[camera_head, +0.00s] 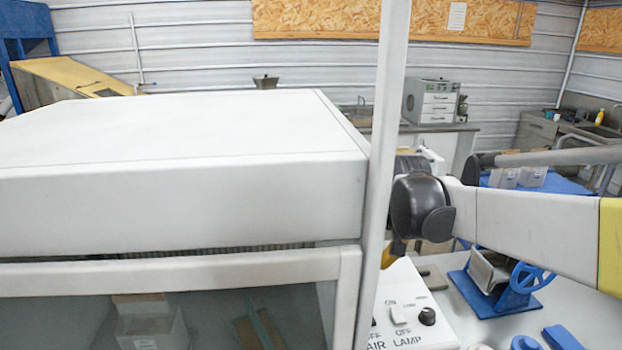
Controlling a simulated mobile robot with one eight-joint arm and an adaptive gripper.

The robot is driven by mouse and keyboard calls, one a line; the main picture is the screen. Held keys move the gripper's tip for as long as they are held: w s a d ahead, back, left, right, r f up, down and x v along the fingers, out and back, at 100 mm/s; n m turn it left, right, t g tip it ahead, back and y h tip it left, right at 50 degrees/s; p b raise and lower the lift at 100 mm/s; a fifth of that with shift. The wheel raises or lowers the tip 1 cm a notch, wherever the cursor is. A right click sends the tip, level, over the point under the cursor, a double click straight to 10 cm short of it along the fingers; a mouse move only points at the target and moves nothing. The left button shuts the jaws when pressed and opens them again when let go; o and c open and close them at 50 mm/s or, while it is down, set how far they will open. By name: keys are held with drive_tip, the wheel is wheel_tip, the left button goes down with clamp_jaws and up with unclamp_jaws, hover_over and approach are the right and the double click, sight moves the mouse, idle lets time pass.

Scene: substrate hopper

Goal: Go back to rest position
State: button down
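My arm comes in from the right edge as a white link with a yellow band. It ends at a black joint just right of the white cabinet's upright post. A small yellow part shows below that joint, close to the post. My gripper's fingers do not show, so I cannot see whether they hold anything. The large white cabinet (180,205) fills the left and middle, with a glass front below its top box.
A control panel (405,318) with switches stands right of the post. A blue-wheeled device (490,270) sits on the white bench under my arm. Behind the glass are a pale box (150,328) and a green-edged item (258,330).

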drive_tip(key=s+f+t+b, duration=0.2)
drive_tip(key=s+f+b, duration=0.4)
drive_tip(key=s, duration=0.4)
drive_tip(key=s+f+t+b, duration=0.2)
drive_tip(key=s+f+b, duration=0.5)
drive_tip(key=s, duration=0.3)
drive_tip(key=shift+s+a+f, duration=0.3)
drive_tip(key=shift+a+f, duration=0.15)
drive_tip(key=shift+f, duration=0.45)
